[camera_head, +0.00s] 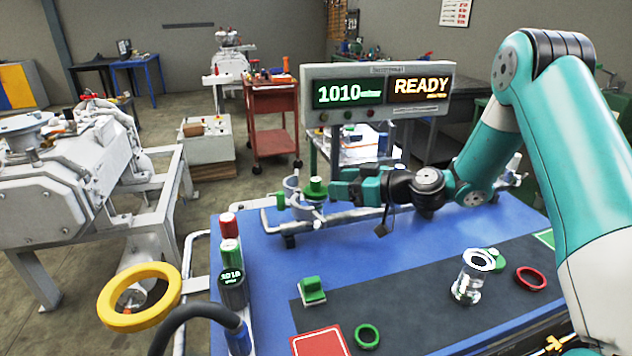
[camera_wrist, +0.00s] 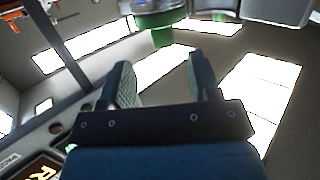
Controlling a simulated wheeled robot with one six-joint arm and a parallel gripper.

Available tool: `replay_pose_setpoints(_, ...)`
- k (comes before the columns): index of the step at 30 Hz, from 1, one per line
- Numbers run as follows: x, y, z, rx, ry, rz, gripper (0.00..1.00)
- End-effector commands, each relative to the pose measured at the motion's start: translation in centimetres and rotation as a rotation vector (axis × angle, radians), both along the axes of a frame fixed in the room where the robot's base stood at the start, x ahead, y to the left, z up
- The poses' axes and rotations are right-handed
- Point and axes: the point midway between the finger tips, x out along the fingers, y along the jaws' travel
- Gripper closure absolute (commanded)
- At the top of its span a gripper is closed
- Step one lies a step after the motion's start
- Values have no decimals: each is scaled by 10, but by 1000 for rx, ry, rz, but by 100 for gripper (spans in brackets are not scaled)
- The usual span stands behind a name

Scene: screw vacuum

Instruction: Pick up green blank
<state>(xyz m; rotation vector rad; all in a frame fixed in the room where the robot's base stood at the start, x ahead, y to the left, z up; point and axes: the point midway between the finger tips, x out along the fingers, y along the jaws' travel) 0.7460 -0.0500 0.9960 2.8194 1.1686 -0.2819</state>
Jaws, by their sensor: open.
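Several green parts show in the head view, and I cannot tell for sure which is the blank. A green cap (camera_head: 315,188) stands on the pipe fitting at the far side of the blue table, just left of my gripper (camera_head: 338,186). A second green piece (camera_head: 281,201) sits on the fitting's left.
A clear glass cylinder (camera_head: 469,281) and a red ring (camera_head: 530,279) stand on the mat's right. A red card (camera_head: 320,341) lies at the front. A display panel (camera_head: 378,95) reading 1010 and READY stands behind the arm.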

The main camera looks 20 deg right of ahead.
Motion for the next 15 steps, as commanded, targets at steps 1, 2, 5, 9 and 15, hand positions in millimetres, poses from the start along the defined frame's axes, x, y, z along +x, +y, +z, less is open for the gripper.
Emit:
replay_pose_setpoints(1,5,5,1,-1,1,1,43)
replay_pose_setpoints(2,7,7,0,0,0,1,43)
replay_pose_setpoints(5,11,11,-3,0,0,1,43)
replay_pose_setpoints(9,19,22,-1,0,1,2,43)
replay_pose_setpoints(15,39,45,-5,-1,0,2,43)
